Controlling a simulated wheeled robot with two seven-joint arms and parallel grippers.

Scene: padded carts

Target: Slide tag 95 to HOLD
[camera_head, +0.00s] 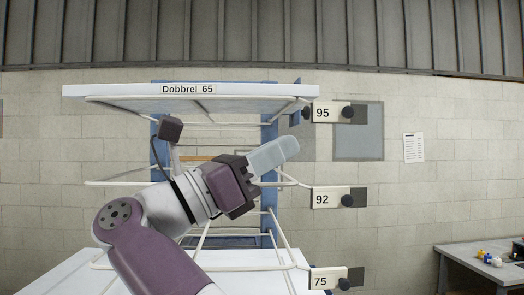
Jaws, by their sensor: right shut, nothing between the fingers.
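Tag 95 (325,112) is a white plate at the upper right of the rack, with a grey section and a black knob (347,112) at its right. No HOLD wording is readable on it. My right gripper (292,146) is shut and empty, with its pale fingers pointing up and right. In the picture it is below and left of tag 95, apart from its knob. My left gripper is not in view.
Tag 92 (322,198) and tag 75 (321,281) sit below on similar plates with knobs. A white shelf labelled "Dobbrel 65" (187,89) tops the wire-and-blue rack. A grey table (468,250) with small items stands lower right, before a block wall.

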